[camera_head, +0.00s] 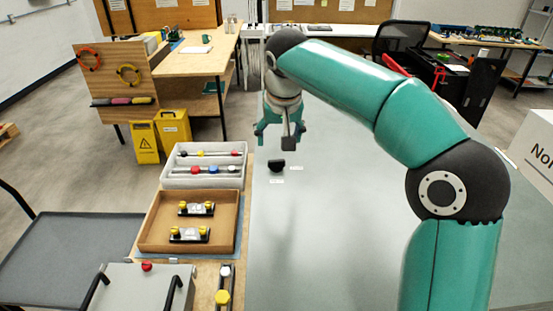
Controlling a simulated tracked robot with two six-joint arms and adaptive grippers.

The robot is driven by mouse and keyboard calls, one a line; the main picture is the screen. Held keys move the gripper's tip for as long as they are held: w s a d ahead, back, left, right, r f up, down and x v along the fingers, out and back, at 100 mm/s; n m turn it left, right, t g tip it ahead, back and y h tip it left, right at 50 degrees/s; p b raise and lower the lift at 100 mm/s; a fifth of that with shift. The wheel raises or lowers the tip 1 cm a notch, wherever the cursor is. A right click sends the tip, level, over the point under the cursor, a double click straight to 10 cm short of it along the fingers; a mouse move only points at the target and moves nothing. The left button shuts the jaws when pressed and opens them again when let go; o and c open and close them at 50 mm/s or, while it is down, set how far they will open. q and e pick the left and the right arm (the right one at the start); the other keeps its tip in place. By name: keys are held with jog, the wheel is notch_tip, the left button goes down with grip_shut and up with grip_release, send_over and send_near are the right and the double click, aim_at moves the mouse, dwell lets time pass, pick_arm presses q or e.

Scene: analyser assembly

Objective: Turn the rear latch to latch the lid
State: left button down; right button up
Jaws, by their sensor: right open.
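A light grey lid (130,288) with two black handles shows at the bottom left, cut off by the picture's lower edge. A small red knob (146,267) sits at its far edge; I cannot tell whether this is the rear latch or how it is turned. My right gripper (280,140) is open and empty, pointing down over the far left part of the grey table, well away from the lid. A small black part (277,166) lies on the table just below it. My left gripper is not in view.
Behind stand a brown tray (145,241) with two yellow-knobbed pieces and a pale tray (170,181) with knobbed rods. The grey table (320,250) is mostly clear under my right arm.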

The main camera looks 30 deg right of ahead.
aim_at(277, 160)
jog(key=p+x, duration=0.1)
jog(key=x, duration=0.9)
jog(key=shift+w+d+f, duration=0.1)
jog(key=shift+w+f, duration=0.05)
jog(key=c, duration=1.2)
jog(key=shift+o, duration=0.2)
jog(key=shift+m+b, duration=0.3)
jog(key=shift+m+h, duration=0.3)
jog(key=shift+m, duration=0.2)
jog(key=o, duration=1.2)
jog(key=shift+c, duration=0.2)
